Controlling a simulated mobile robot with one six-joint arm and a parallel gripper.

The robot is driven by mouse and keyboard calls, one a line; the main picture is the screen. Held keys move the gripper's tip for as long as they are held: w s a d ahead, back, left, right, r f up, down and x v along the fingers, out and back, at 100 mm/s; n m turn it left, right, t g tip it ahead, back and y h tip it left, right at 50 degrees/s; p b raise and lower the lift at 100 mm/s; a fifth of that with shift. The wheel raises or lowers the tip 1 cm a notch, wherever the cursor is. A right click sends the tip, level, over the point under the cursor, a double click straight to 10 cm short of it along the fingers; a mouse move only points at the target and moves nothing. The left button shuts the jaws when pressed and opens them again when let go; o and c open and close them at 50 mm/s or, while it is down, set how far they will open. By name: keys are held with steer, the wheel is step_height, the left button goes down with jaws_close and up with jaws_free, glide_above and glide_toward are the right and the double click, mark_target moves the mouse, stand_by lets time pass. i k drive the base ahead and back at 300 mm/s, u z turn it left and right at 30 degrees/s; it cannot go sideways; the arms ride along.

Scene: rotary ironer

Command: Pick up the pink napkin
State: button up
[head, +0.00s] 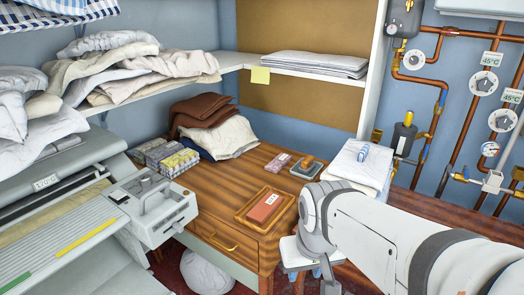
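I cannot make out a clear pink napkin. A small dusky-pink flat item (281,160) lies near the back of the wooden desk, but I cannot tell whether it is cloth. A reddish flat block with a white label (266,207) lies in a wooden tray (244,216) nearer the desk's front. My white arm comes in from the lower right and bends down just right of the tray. My gripper (326,276) points down there, mostly hidden by the arm, and its fingers are not clear.
Brown and cream cloths (232,137) are heaped on the desk (235,182) at the back left, beside small boxes (165,157). A stamp on a pad (307,167) and folded white cloth (358,165) are at the right. The ironer (75,205) is at left; pipes line the right wall.

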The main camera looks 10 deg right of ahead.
mark_target(278, 163)
steer(key=u, duration=0.15)
steer(key=i, duration=0.9)
steer(key=z, duration=0.1)
